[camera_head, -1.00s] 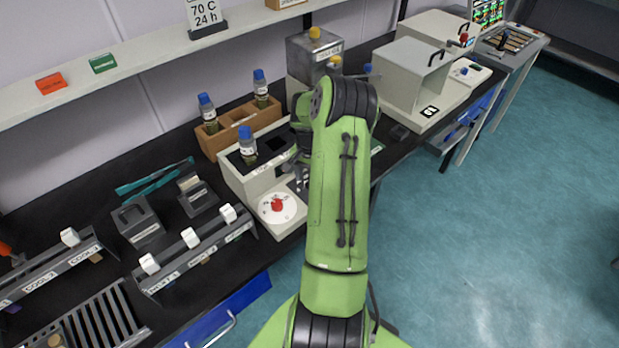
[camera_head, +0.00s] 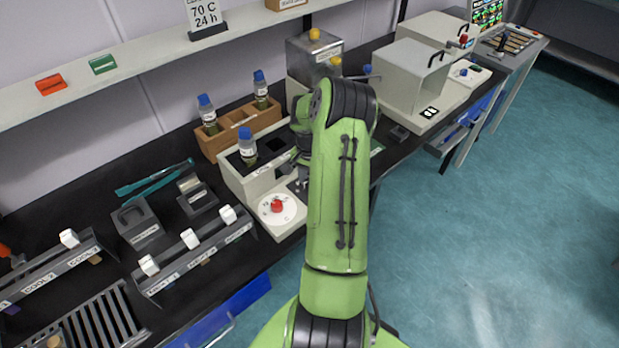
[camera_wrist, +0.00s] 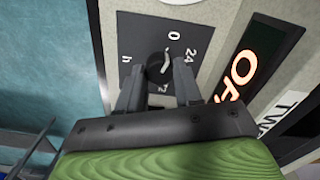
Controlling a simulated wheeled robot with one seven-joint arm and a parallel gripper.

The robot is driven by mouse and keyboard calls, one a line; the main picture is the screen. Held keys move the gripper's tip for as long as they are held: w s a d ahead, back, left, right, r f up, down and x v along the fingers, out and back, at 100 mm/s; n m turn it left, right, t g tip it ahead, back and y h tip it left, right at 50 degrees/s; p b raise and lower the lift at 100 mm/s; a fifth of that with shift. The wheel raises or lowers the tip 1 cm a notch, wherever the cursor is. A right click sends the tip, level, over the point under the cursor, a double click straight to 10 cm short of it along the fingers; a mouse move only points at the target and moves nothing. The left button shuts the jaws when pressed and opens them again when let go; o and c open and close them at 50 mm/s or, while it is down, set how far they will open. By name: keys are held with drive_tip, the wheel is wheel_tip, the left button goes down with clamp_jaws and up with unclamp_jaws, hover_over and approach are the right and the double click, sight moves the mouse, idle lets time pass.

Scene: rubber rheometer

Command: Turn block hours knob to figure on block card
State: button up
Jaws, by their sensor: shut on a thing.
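The block hours knob (camera_wrist: 155,66) is a dark round knob with a white pointer line, on a dark dial plate (camera_wrist: 137,28) marked 0, 24 and h; a lower figure is partly covered. The pointer tilts up and right, between 0 and 24. My gripper (camera_wrist: 159,82) has its two dark fingers on either side of the knob and is shut on it. The block card (camera_head: 206,14) stands on the shelf in the head view and reads 70 C, 24 h. My arm hides the knob in the head view.
A lit display (camera_wrist: 248,60) sits right of the dial plate. In the head view, a white dial with a red knob (camera_head: 277,206), a wooden rack with blue-capped bottles (camera_head: 222,143) and a capped bottle (camera_head: 247,147) stand left of my arm. Open floor lies right.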

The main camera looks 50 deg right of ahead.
drive_tip(key=m+b, duration=0.1)
drive_tip(key=m, duration=0.3)
drive_tip(key=shift+m, duration=0.3)
drive_tip(key=shift+m+b, duration=0.45)
drive_tip(key=shift+m, duration=1.85)
drive_tip(key=o, duration=1)
drive_tip(key=shift+o, duration=0.2)
drive_tip(key=shift+r, duration=0.1)
wheel_tip(320, 180, up, 16)
drive_tip(key=p, duration=0.2)
drive_tip(key=shift+f, duration=0.2)
